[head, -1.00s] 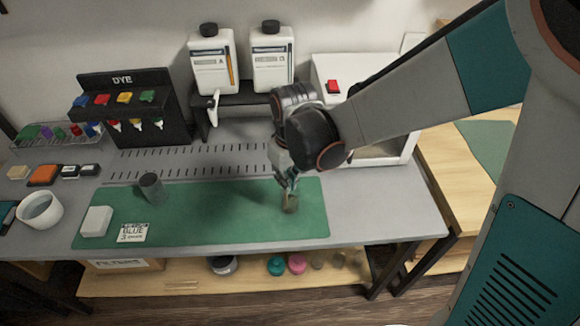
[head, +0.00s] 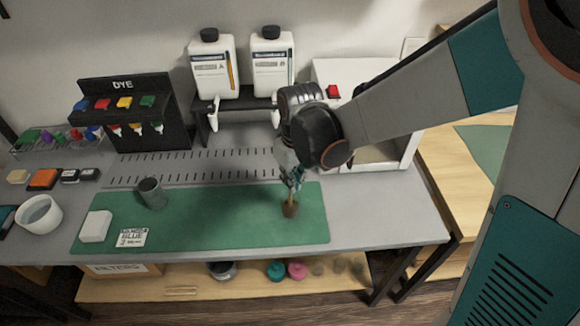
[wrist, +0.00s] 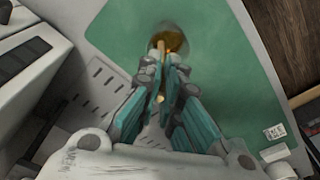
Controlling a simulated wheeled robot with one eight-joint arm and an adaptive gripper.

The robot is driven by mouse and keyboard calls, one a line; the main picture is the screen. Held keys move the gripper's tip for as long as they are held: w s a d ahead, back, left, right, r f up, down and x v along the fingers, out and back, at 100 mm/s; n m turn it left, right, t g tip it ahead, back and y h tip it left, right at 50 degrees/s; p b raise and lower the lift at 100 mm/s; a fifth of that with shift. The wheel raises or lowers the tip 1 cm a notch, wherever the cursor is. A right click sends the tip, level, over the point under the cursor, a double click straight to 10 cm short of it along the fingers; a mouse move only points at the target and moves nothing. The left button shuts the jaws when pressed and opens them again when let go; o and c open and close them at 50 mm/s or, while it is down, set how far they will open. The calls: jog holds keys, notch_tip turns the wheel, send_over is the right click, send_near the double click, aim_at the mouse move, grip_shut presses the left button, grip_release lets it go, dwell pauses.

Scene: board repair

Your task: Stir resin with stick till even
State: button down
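A small brown cup of resin (head: 290,209) stands upright on the right part of the green mat (head: 215,225). In the wrist view the amber-brown resin cup (wrist: 176,41) is just beyond my fingertips. My gripper (head: 292,180) is above the cup, pointing down, and is shut on a thin wooden stick (wrist: 161,49).
A grey cup (head: 152,193), a white block (head: 95,226) and a printed card (head: 131,237) sit on the mat's left. A dye rack (head: 130,110) and two white bottles (head: 212,65) stand behind. The mat's middle is clear.

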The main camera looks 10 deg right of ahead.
jog(key=shift+s+a, duration=0.1)
jog(key=shift+s, duration=0.5)
jog(key=shift+r, duration=0.1)
notch_tip(320, 180, up, 8)
jog(key=p, duration=0.6)
jog(key=shift+s+f, duration=0.2)
dwell(0.7)
notch_tip(320, 180, up, 5)
jog(key=p, duration=0.4)
dwell(0.5)
